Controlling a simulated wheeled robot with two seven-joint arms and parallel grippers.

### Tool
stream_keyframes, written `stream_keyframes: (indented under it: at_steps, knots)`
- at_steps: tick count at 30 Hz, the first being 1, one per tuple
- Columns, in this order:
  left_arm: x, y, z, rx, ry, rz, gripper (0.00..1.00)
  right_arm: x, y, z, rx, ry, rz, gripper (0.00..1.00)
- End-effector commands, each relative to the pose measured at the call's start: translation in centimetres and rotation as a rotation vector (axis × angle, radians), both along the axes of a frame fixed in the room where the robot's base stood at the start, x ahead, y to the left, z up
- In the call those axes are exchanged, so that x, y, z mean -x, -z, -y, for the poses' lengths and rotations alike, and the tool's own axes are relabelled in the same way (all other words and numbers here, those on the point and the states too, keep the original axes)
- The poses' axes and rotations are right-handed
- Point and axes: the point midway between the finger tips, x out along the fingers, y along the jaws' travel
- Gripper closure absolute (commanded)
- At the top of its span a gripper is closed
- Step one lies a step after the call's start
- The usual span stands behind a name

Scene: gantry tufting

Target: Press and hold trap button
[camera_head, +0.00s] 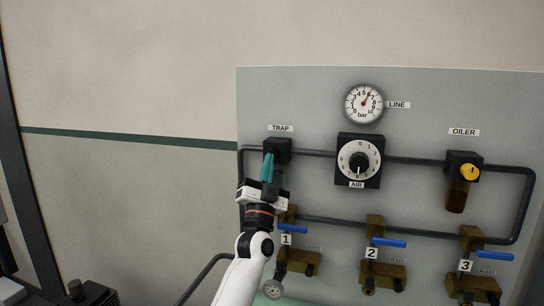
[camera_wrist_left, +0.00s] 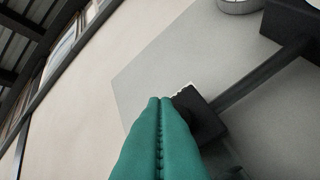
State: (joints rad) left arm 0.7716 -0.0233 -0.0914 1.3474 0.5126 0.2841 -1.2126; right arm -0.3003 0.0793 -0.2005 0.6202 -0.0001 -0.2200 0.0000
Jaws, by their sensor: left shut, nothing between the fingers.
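The black trap block (camera_head: 282,146) sits on the grey panel under the TRAP label (camera_head: 281,128), at the upper left end of the dark pipe. My left gripper (camera_head: 268,157) is shut and empty, with its green fingers pointing up at the block's front left side. In the left wrist view the closed fingertips (camera_wrist_left: 160,101) lie beside the block's near edge (camera_wrist_left: 203,115). The trap button cannot be made out, and I cannot tell whether the fingertips touch it. My right gripper is in neither view.
The grey panel (camera_head: 315,100) also carries a pressure gauge (camera_head: 364,103), the AIR dial (camera_head: 359,160), an oiler (camera_head: 460,180) with a yellow knob, and blue-handled valves 1, 2 (camera_head: 388,242) and 3 along the bottom. Bare wall (camera_head: 130,180) lies to the left.

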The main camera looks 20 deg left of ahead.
Motion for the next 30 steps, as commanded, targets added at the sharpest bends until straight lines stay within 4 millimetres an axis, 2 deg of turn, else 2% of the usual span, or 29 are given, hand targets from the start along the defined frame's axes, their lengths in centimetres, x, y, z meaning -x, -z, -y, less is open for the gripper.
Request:
stream_keyframes:
  at_steps: [30]
  knots:
    - [-1.0, 0.0, 0.0, 0.0, 0.0, 0.0, 1.0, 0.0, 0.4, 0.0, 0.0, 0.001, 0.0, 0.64]
